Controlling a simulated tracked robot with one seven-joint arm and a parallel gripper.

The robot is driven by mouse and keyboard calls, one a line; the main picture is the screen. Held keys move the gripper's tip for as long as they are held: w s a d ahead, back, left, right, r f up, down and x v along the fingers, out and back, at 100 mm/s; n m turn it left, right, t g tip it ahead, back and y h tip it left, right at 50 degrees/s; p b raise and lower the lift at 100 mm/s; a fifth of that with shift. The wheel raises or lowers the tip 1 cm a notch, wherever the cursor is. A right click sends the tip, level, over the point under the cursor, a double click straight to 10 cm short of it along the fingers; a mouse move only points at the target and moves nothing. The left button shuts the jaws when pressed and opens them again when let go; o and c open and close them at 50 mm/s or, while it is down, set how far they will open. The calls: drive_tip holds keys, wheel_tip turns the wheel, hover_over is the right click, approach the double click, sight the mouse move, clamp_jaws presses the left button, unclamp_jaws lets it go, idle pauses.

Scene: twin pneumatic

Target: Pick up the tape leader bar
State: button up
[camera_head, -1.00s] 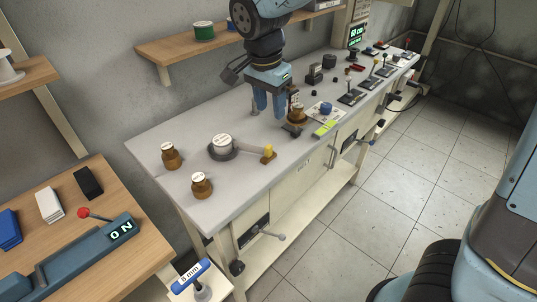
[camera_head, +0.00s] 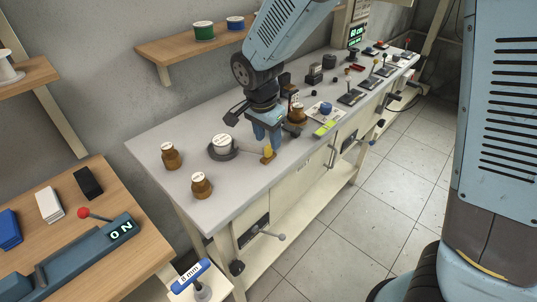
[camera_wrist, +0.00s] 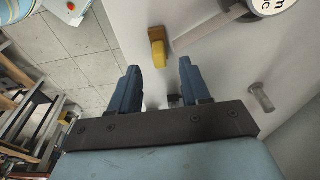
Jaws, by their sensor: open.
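The tape leader bar, a small yellow upright piece (camera_head: 268,151), stands on a tan-brown block (camera_head: 268,160) near the bench's front edge. A pale tape runs from it to a white-labelled reel (camera_head: 222,144) on a dark round base. My gripper (camera_head: 267,141) points down with its blue fingers just above and behind the bar. In the wrist view the bar (camera_wrist: 157,50) shows beyond the fingertips, roughly centred between them. The gripper (camera_wrist: 159,67) is open, with nothing between its fingers. The height gap to the bar is hard to judge.
Brown jars (camera_head: 171,157) stand left on the grey bench (camera_head: 150,138). Another brown jar (camera_head: 298,114) stands close right of my gripper, near a plate with a blue piece (camera_head: 325,108).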

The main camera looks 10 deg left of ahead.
sight(268, 146)
drive_tip(key=f, duration=0.4)
drive_tip(key=shift+w+f, duration=0.1)
drive_tip(key=shift+w, duration=0.1)
drive_tip(key=shift+d, duration=0.1)
clamp_jaws()
